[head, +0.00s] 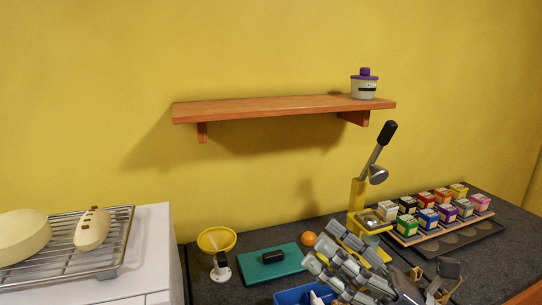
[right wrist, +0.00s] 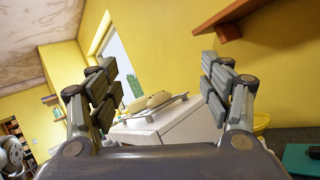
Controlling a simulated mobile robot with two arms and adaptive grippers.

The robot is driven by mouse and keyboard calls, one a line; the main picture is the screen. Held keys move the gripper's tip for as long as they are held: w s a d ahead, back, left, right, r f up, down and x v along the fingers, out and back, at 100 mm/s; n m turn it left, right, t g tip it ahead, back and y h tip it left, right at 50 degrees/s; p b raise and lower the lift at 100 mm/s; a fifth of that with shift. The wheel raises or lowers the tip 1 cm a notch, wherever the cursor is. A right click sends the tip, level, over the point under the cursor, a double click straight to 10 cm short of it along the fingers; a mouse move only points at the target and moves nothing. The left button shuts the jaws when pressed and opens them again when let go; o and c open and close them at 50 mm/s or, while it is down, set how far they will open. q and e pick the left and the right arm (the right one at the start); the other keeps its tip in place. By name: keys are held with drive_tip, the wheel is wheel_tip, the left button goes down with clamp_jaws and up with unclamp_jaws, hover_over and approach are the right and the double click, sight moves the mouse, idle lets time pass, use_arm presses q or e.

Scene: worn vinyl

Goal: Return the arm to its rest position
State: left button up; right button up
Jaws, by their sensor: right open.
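My right gripper (head: 323,246) is in the lower right of the head view, above the dark counter (head: 212,284) and in front of the yellow press (head: 357,196). Its two grey fingers are spread apart with nothing between them. The right wrist view also shows the right gripper (right wrist: 158,85), open and empty, facing the white cabinet (right wrist: 150,133) with a wire rack on top. My left gripper does not show in either view.
A blue bin (head: 290,297), teal board (head: 270,265), orange (head: 308,239) and yellow funnel (head: 216,238) lie near the gripper. A wooden shelf (head: 270,107) holds a purple-lidded jar (head: 364,88).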

drive_tip(key=w+d+f+m+t+h, duration=0.3)
drive_tip(key=d+m+t+h, duration=0.4)
drive_tip(key=m, duration=0.5)
drive_tip(key=w+d+f+m+t+h, duration=0.35)
drive_tip(key=m+h, duration=0.55)
drive_tip(key=m, duration=0.3)
drive_tip(key=d+f+m+g+h, duration=0.45)
drive_tip(key=f+m, duration=0.25)
drive_tip(key=f, duration=0.3)
drive_tip(key=s+f+m+g, duration=0.4)
drive_tip(key=s+f+g, duration=0.15)
drive_tip(key=f, duration=0.45)
drive_tip(key=s+f+m+g, duration=0.4)
drive_tip(key=s+f, duration=0.2)
drive_tip(key=f, duration=0.3)
drive_tip(key=s+a+f+m+g+y, duration=0.1)
drive_tip(key=s+a+f+g, duration=0.1)
drive_tip(key=s+f+g, duration=0.3)
drive_tip(key=s+a+f+m, duration=0.1)
drive_tip(key=s+f, duration=0.2)
drive_tip(key=s, duration=0.5)
wheel_tip(320, 180, down, 26)
drive_tip(key=g, duration=0.1)
drive_tip(key=s+d+f+g, duration=0.1)
drive_tip(key=s+d+f, duration=0.2)
drive_tip(key=s+f, duration=1.2)
drive_tip(key=s, duration=0.2)
drive_tip(key=shift+s+f, duration=0.3)
drive_tip(key=shift+s, duration=0.05)
